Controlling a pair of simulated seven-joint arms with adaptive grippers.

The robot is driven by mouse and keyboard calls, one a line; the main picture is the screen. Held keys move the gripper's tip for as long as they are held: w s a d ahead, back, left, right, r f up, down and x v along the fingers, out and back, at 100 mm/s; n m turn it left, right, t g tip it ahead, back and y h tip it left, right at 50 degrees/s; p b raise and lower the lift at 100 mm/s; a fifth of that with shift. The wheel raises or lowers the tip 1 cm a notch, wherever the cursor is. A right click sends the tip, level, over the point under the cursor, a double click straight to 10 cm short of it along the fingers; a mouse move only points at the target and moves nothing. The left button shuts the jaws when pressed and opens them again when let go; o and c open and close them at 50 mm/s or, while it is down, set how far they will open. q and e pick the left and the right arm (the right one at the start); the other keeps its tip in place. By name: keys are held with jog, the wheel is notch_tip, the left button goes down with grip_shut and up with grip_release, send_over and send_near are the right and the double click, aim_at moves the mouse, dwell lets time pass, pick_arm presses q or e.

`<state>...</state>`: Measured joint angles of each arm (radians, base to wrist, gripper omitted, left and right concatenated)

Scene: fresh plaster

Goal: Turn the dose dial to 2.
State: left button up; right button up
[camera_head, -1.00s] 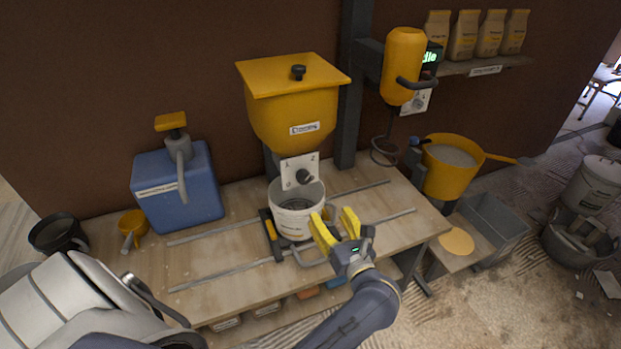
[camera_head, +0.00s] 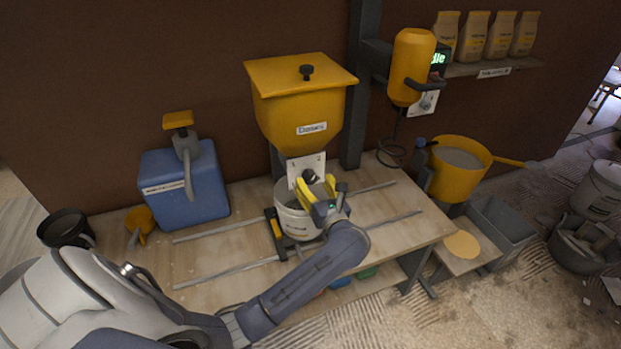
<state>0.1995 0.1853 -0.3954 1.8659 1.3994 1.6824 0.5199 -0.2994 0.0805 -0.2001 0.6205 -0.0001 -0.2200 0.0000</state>
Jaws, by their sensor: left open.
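The dose dial (camera_head: 309,174) is a small dark knob on a white plate (camera_head: 293,166) below the yellow hopper (camera_head: 300,110). Numbers on the plate are too small and partly covered to read surely, so the dial's setting cannot be told. My left gripper (camera_head: 314,184), with yellow fingers, is open right at the dial, in front of the plate. Whether its fingers touch the dial cannot be told. A white bucket (camera_head: 295,222) stands under the hopper, partly hidden behind the gripper. My right gripper is not in view.
A blue canister (camera_head: 182,200) with a pump and a yellow scoop (camera_head: 139,222) stand on the bench at left. A yellow mixer (camera_head: 412,65) hangs on a post at right, above a yellow tub (camera_head: 457,185). The bench (camera_head: 390,232) is clear right of the bucket.

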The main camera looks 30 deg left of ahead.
aim_at(311, 179)
pick_arm(q)
jog(key=shift+x, duration=1.5)
jog(key=shift+c, duration=0.2)
grip_shut()
jog(key=shift+r, duration=0.1)
